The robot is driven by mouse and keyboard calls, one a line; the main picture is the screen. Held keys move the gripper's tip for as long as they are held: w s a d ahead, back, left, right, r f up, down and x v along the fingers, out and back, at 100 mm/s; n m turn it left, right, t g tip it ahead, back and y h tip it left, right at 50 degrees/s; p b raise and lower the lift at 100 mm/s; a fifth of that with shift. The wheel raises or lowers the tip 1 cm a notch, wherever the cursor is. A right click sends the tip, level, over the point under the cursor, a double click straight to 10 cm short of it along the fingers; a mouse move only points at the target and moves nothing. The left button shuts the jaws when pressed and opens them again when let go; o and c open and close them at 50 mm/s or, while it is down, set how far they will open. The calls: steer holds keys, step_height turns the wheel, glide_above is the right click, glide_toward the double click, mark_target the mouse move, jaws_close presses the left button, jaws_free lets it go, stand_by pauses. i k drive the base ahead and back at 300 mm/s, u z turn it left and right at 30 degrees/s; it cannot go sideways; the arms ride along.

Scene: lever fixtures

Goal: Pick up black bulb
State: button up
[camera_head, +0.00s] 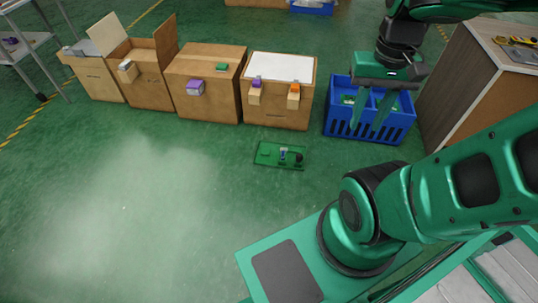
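A small black rounded thing (299,158), likely the black bulb, is at the right end of a green board (268,159) on the floor. A small blue-and-white piece (283,154) stands beside it on the board. My gripper (369,127) points down in front of or over the blue crate (343,126), up and to the right of the board. Its two green fingers are apart, and I see nothing between them except the crate behind. The fingers hide part of the crate. Small green things (347,99) show inside the crate.
Several wooden boxes stand left of the crate, including one with a white top (281,67) and one with open flaps (147,79). A wooden cabinet (478,75) is at the right. A metal cart (28,50) is at the far left. The green floor around the board is clear.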

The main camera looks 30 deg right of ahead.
mark_target(298, 157)
steer(key=z, duration=0.05)
steer(key=i, duration=1.4)
steer(key=z, duration=0.65)
